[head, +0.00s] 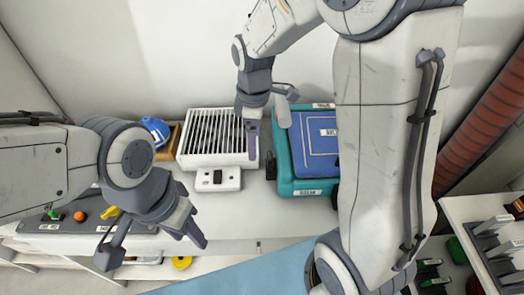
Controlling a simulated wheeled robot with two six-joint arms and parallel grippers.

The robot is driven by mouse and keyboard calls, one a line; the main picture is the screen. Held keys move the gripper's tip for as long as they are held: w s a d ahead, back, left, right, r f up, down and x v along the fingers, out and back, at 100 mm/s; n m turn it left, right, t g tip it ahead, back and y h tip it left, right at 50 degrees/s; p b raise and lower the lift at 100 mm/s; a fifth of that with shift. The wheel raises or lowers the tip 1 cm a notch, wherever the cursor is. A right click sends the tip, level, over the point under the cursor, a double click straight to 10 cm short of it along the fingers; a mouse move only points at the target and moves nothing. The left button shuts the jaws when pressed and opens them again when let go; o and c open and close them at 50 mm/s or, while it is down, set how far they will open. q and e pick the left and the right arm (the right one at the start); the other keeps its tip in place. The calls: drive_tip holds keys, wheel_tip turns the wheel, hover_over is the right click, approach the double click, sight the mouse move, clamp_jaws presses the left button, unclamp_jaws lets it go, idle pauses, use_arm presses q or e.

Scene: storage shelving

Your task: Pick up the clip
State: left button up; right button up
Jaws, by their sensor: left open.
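I cannot pick out the clip for certain. A small black object (270,165) sits on the light worktop between the white slatted unit and the teal case; it is too small to identify. My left gripper (151,246) is open and empty at the lower left, in front of the worktop's front edge, with its two fingers well apart. My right gripper (268,121) reaches down from the top centre, over the gap between the slatted unit and the teal case. Its fingers are apart and nothing shows between them.
The white slatted unit (207,148) and the teal case (306,184) with a blue panel stand along the wall. A grey panel (75,228) with coloured knobs is at left. Shelves (480,212) stand at right.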

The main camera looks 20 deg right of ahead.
drive_tip(key=w+d+f+n, duration=0.1)
drive_tip(key=w+d+f, duration=0.15)
drive_tip(key=d, duration=0.25)
hover_over(270, 156)
drive_tip(key=shift+n, duration=0.3)
drive_tip(key=f, duration=0.4)
drive_tip(key=shift+w+a+f, duration=0.15)
drive_tip(key=shift+w+f, duration=0.05)
drive_tip(key=shift+w, duration=0.15)
drive_tip(key=shift+s+f, duration=0.2)
drive_tip(key=shift+f, duration=1.25)
drive_tip(key=shift+s+f, duration=0.2)
drive_tip(key=shift+f, duration=1.25)
clamp_jaws()
drive_tip(key=shift+r, duration=0.15)
